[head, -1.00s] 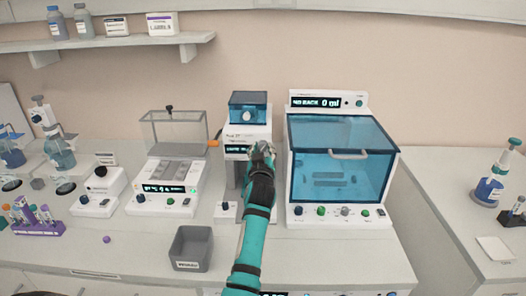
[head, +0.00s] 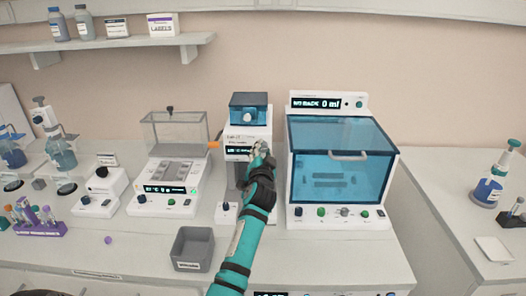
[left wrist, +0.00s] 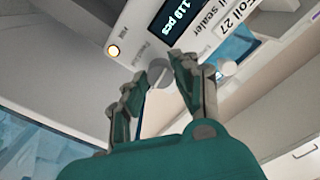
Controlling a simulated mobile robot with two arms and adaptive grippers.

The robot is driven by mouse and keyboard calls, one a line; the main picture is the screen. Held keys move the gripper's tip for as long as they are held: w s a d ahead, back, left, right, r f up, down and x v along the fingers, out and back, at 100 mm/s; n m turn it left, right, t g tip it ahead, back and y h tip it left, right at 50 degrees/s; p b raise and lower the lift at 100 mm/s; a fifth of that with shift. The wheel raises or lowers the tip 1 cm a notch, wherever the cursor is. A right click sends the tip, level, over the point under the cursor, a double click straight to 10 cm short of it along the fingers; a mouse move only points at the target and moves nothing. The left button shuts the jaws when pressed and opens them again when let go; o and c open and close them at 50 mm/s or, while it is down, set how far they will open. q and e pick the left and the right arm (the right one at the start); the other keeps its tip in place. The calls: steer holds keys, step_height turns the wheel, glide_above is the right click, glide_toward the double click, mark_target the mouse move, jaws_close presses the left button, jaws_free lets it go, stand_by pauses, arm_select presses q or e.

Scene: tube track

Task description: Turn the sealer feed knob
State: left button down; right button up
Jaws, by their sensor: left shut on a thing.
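The foil sealer (head: 262,130) is a tall white machine with a blue-tinted cover on top, at the middle of the bench. In the left wrist view its front panel (left wrist: 205,45) is close and tilted, with a lit display reading about 110 pcs. My right gripper is out of view.
A large blue-windowed cabinet (head: 344,108) stands close on the right of the sealer. A scale-like device (head: 165,203) with a clear hood stands to the left. A grey bin (head: 191,250) sits on the bench in front, and a purple tube rack (head: 40,228) is at the far left.

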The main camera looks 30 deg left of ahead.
arm_select(q)
steer(key=shift+r+m, duration=0.1)
steer(key=shift+m, duration=0.6)
steer(key=c, duration=1)
jaws_free()
steer(key=shift+w, duration=0.1)
steer(key=v, duration=1.2)
